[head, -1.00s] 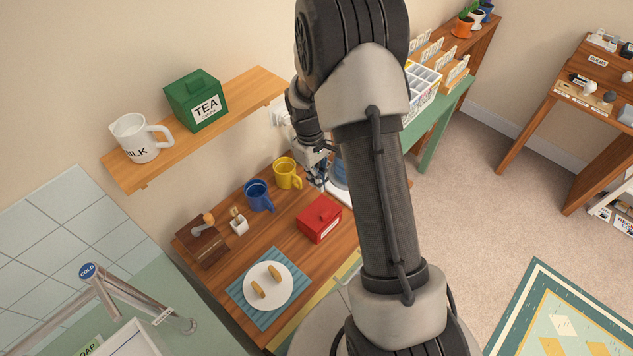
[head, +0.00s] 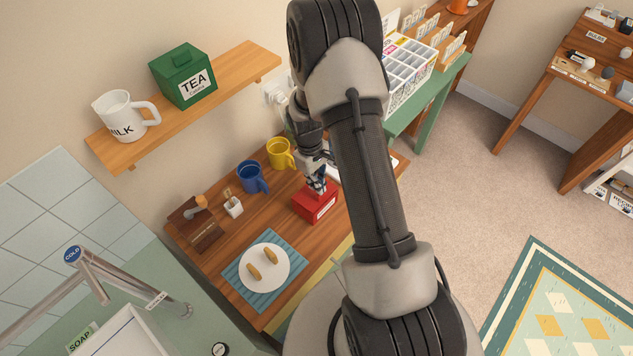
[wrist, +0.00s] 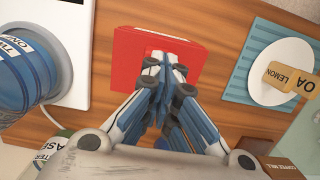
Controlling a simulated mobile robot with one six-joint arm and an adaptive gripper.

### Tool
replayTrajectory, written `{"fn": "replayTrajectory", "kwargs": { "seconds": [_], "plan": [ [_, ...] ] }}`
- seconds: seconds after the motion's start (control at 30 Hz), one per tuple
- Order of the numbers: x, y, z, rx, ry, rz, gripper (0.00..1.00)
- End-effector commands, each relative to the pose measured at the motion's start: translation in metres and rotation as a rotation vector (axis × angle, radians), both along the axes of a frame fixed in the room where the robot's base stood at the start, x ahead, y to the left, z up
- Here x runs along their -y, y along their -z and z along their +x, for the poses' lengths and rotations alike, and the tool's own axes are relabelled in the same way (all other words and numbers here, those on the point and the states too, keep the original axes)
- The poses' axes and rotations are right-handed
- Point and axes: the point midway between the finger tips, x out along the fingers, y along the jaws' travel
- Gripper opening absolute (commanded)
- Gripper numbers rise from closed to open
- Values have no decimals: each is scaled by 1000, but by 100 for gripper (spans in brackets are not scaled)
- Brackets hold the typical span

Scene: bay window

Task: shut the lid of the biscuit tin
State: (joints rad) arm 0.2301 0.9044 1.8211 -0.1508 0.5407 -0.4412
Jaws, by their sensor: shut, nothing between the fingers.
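The red tin (head: 311,208), with a white label on its front, stands on the wooden counter to the right of the plate. Its lid looks down flat on the body, though my gripper hides part of the top. In the wrist view the red top (wrist: 127,60) lies under my fingers. My gripper (head: 318,188) points down at the top of the tin, and in the wrist view its fingertips (wrist: 165,66) are together with nothing between them. They are at or just above the lid; I cannot tell if they touch.
A white plate (head: 264,282) with two biscuits sits on a blue mat (head: 236,284). Blue (head: 250,178) and yellow (head: 279,154) mugs stand behind the tin. A blue cylinder (wrist: 22,75) is beside it in the wrist view. A shelf (head: 215,97) holds a green tea tin and a milk jug.

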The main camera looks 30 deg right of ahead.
Motion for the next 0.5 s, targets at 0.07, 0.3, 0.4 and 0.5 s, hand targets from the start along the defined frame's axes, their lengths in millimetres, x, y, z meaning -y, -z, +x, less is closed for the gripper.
{"fn": "replayTrajectory", "kwargs": {
  "seconds": [0.07, 0.3, 0.4, 0.5],
  "plan": [
    [0, 2, -1, 0, 0, 0, 0],
    [2, 14, -7, -1, 0, 0, 0],
    [2, 14, -7, -1, 0, 0, 0],
    [2, 12, -7, 0, 0, 0, 0]
  ]
}}
